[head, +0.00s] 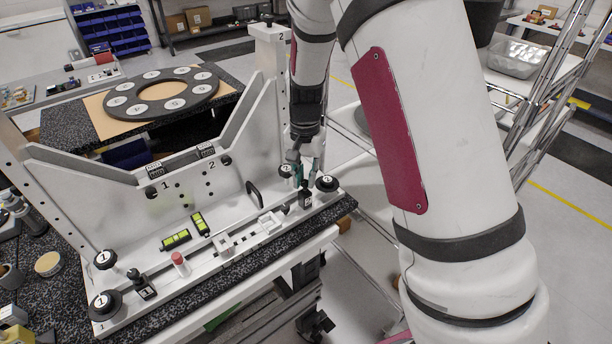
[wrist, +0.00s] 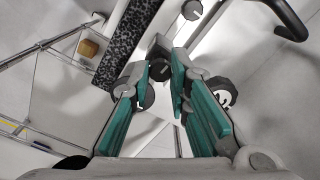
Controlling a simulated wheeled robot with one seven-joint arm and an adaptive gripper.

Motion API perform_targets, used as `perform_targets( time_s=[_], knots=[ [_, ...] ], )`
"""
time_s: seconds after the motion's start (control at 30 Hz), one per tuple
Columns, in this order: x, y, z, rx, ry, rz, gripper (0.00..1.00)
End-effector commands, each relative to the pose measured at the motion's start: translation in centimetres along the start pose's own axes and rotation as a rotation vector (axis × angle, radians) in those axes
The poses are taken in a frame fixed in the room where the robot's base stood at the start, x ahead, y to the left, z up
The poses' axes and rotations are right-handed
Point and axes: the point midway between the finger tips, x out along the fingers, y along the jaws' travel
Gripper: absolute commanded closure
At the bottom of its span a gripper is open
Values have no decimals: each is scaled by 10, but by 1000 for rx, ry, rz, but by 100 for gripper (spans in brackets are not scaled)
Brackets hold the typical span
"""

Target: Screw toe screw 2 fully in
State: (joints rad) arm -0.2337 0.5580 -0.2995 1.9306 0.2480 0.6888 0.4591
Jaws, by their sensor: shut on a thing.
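My gripper (head: 303,180) points down at the right end of the pale fixture base (head: 205,268). In the wrist view its teal fingers (wrist: 163,70) are closed around a small dark knob (wrist: 158,66), which I take to be the head of toe screw 2. In the head view the black toe clamp with this screw (head: 305,198) stands upright just below the fingertips. The fingers partly hide the screw, and how deep its thread sits cannot be seen. A similar black toe screw (head: 140,284) stands at the left end of the base.
A black loop handle (head: 254,194) rises nearby. Two yellow-green levels (head: 176,239), white blocks and a red-topped cylinder (head: 180,263) sit on the base. The tall V-shaped plate stands behind.

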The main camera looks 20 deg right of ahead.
Motion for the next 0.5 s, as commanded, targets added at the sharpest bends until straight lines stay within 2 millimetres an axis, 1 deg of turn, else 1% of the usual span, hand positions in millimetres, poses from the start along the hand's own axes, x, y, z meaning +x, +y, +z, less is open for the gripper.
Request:
perform_targets(
  time_s=[0.5],
  knots=[
    [-1, -1, 1, 489, -1, -1, 100]
  ],
)
